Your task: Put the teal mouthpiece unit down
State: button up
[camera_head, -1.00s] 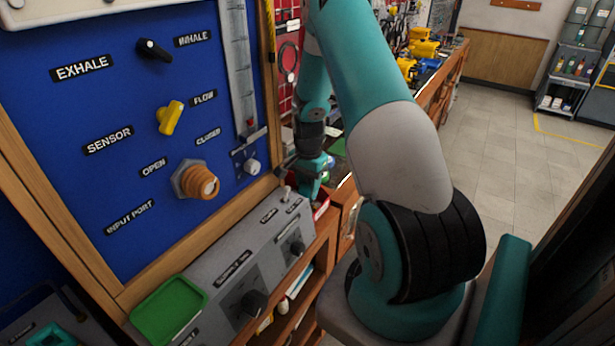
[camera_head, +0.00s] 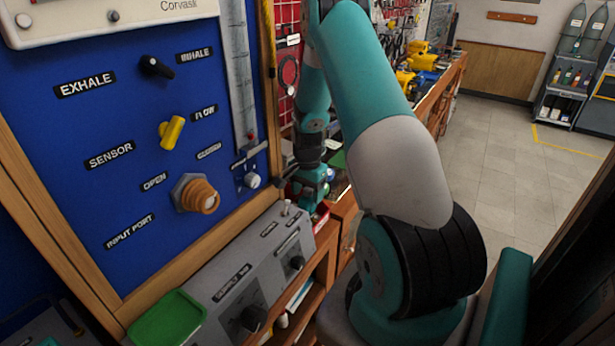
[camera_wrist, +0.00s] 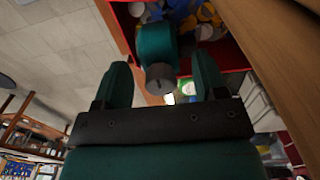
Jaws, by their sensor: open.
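The teal mouthpiece unit (camera_wrist: 156,42) shows in the wrist view as a rounded teal body with a dark grey round end. It is at the near edge of a red tray (camera_wrist: 232,59). My gripper (camera_wrist: 163,72) is open, with one teal finger on each side of the unit. Gaps show between the fingers and the unit. I cannot tell whether the unit rests fully on the tray. In the head view my gripper (camera_head: 308,197) is low beside the end of the grey bench box, and the unit cannot be made out there.
Blue, yellow and white parts (camera_wrist: 190,18) fill the tray behind the unit. A wooden edge (camera_wrist: 285,60) runs close on the right in the wrist view. The grey control box (camera_head: 245,270) and blue panel (camera_head: 110,190) stand left of my arm. Floor is clear at right.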

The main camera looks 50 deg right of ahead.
notch_tip(320, 180, up, 11)
jog(key=b, duration=0.3)
dwell(0.5)
